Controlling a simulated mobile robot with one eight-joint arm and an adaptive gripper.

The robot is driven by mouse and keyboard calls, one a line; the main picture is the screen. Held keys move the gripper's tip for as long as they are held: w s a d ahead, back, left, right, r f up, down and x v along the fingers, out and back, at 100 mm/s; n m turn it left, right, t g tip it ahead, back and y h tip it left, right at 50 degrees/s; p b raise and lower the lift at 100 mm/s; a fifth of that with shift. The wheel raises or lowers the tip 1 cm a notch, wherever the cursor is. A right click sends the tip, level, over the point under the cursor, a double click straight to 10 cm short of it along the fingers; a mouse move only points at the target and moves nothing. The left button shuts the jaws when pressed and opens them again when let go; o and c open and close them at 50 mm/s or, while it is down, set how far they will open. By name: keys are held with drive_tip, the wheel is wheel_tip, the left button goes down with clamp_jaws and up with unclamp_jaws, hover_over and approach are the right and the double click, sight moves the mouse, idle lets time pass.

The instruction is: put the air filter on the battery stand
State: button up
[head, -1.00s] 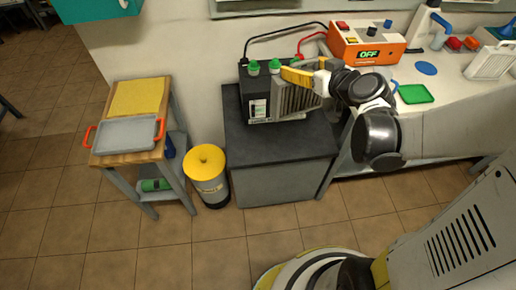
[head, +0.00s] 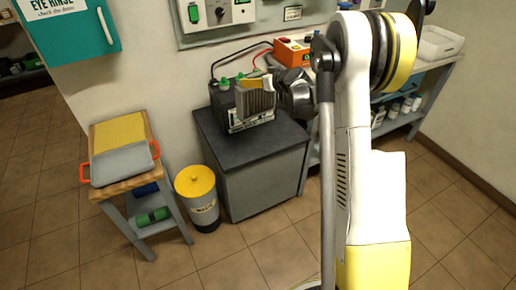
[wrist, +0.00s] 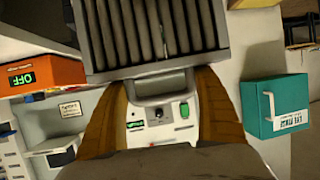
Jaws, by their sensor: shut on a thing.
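The air filter (head: 256,105) is a grey pleated panel in a light frame, upright in front of the right part of the black battery (head: 222,104) in the head view. My gripper (head: 268,85) is shut on it from the upper right. In the wrist view the filter (wrist: 155,32) fills the top, and its grey handle (wrist: 158,84) lies between my two yellow-brown fingers (wrist: 160,88). The battery stand (head: 236,152) is a grey cabinet with a dark top that carries the battery. Whether the filter's lower edge touches the top is unclear.
A yellow-lidded bin (head: 198,190) stands left of the stand. A small wooden-topped cart (head: 112,183) with a grey tray (head: 122,164) is further left. An orange device (head: 291,50) sits behind on the bench. The stand's front top is clear.

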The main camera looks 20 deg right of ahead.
drive_tip(key=w+d+f+m+h+b, duration=0.1)
drive_tip(key=w+d+f, duration=0.3)
drive_tip(key=d+f, duration=0.3)
drive_tip(key=w+d+f+b, duration=0.1)
drive_tip(key=w+d+f, duration=0.3)
drive_tip(key=d, duration=0.5)
drive_tip(key=s+a+f+b, duration=0.2)
drive_tip(key=a+f+b, duration=0.4)
drive_tip(key=a+f, duration=0.4)
drive_tip(key=shift+a+f+h, duration=0.15)
drive_tip(key=shift+f+h, duration=0.25)
drive_tip(key=shift+f, duration=0.7)
drive_tip(key=o, duration=1.3)
drive_tip(key=shift+o, duration=0.2)
drive_tip(key=shift+s, duration=0.1)
